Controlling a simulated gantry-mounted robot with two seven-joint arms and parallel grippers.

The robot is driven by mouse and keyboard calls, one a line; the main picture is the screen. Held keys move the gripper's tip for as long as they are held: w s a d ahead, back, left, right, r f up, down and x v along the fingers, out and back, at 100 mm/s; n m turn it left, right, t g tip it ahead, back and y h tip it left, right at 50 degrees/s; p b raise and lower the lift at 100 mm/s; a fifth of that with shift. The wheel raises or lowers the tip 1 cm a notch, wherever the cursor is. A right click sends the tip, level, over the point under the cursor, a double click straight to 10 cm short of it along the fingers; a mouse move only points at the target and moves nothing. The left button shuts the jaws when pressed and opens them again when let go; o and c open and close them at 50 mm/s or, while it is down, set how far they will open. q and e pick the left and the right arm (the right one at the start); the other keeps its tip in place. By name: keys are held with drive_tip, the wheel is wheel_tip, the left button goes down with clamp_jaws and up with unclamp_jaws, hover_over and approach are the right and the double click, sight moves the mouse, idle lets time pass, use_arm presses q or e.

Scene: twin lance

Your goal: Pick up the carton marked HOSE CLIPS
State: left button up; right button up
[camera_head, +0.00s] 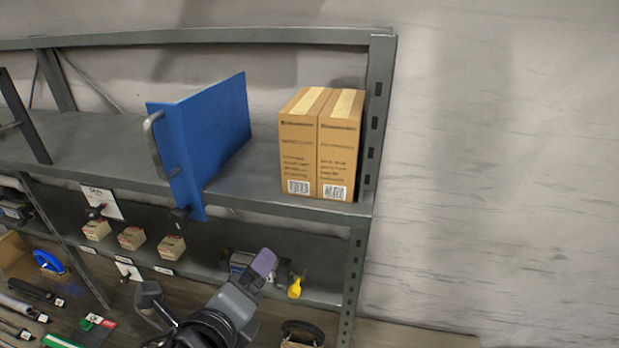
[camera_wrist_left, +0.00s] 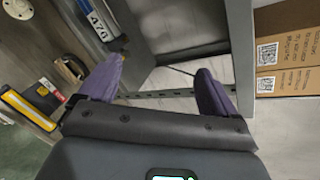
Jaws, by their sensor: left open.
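Two tall brown cartons stand side by side at the right end of the upper shelf in the head view, a left one (camera_head: 298,140) and a right one (camera_head: 339,145). Both have pale tape on top, printed text and a barcode low on the front. The print is too small to tell which is marked HOSE CLIPS. Parts of two cartons (camera_wrist_left: 286,36) also show at the right edge of the left wrist view. My left gripper (camera_head: 207,278) is below and left of them, open and empty, with purple fingers (camera_wrist_left: 160,68). My right gripper is not in view.
A blue panel with a handle (camera_head: 210,140) stands on the upper shelf (camera_head: 262,180), left of the cartons. A grey post (camera_head: 372,130) rises close on their right. Several small boxes (camera_head: 132,238) and a yellow item (camera_head: 295,288) are on the lower shelf.

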use_arm(q)
drive_tip(key=s+d+r+m+t+h, duration=0.1)
drive_tip(key=d+r+m+t, duration=0.15)
drive_tip(key=r+m, duration=0.5)
drive_tip(key=s+d+r+m+t+h, duration=0.1)
drive_tip(key=d+r+m+t, duration=0.2)
drive_tip(key=r, duration=0.8)
drive_tip(key=m+g, duration=0.1)
drive_tip(key=g, duration=0.1)
approach(297, 141)
drive_tip(key=shift+w+d+f+t, duration=0.1)
drive_tip(key=shift+w+d+f, duration=0.05)
drive_tip(key=shift+w, duration=0.3)
drive_tip(key=shift+w+d+f+t, duration=0.1)
drive_tip(key=shift+w+d+f, duration=0.05)
drive_tip(key=shift+w, duration=0.3)
drive_tip(key=shift+w+d+f+t, duration=0.1)
drive_tip(key=shift+w+f, duration=0.05)
drive_tip(key=shift+w, duration=0.3)
drive_tip(key=w+b, duration=0.1)
drive_tip(key=b, duration=0.2)
drive_tip(key=shift+w+d+f, duration=0.15)
drive_tip(key=shift+f, duration=0.05)
drive_tip(key=shift+w+d+r, duration=0.15)
drive_tip(key=shift+w+r, duration=0.05)
drive_tip(key=shift+w, duration=0.45)
drive_tip(key=shift+b+x, duration=0.45)
drive_tip(key=shift+x, duration=0.85)
drive_tip(key=shift+r, duration=0.15)
